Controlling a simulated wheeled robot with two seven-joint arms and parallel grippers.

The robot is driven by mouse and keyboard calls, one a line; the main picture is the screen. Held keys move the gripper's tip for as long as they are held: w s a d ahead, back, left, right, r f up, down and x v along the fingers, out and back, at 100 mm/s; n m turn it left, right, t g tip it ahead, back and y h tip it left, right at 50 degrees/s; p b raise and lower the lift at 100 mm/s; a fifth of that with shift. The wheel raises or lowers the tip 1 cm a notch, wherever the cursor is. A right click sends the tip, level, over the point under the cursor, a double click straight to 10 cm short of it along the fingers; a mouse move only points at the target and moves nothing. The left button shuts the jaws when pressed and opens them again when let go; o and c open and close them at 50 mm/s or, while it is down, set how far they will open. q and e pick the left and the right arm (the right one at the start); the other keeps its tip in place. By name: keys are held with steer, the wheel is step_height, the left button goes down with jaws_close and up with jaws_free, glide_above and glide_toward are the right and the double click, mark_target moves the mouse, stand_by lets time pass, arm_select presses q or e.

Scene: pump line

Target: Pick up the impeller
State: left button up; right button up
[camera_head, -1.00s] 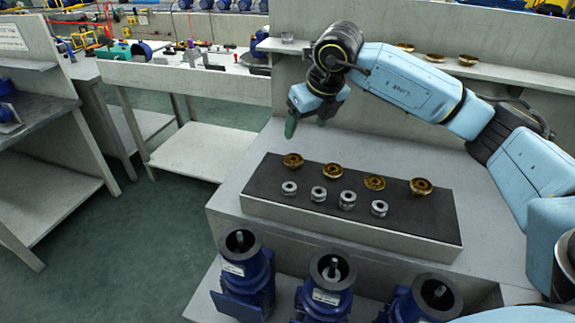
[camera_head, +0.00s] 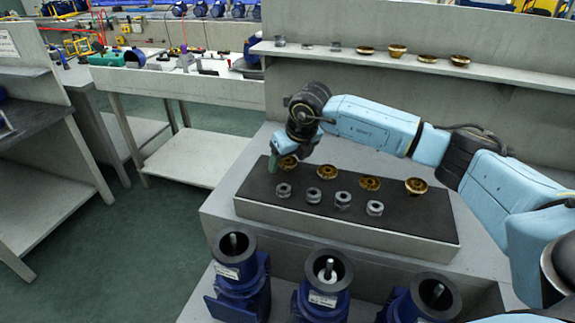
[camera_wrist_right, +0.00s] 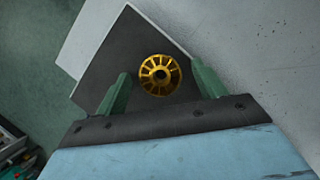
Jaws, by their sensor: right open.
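A row of brass-coloured impellers stands on the dark top of a raised block (camera_head: 262,212). The leftmost impeller (camera_head: 287,162) is partly hidden by my right gripper (camera_head: 281,165), which is just above or around it. In the right wrist view, this impeller (camera_wrist_right: 160,75) shows between the two green fingers of my open right gripper (camera_wrist_right: 160,88); the fingers stand apart from it on both sides. More impellers stand to its right: one (camera_head: 327,172), another (camera_head: 370,184) and the rightmost (camera_head: 416,186). My left gripper is not in view.
Several grey metal rings (camera_head: 313,195) stand in front of the impellers. Blue pump housings (camera_head: 238,274) stand below the block's front. A wall shelf (camera_head: 390,58) behind holds more brass parts. The grey bench (camera_head: 232,190) is bare left of the block.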

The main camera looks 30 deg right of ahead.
steer(key=c, duration=1.2)
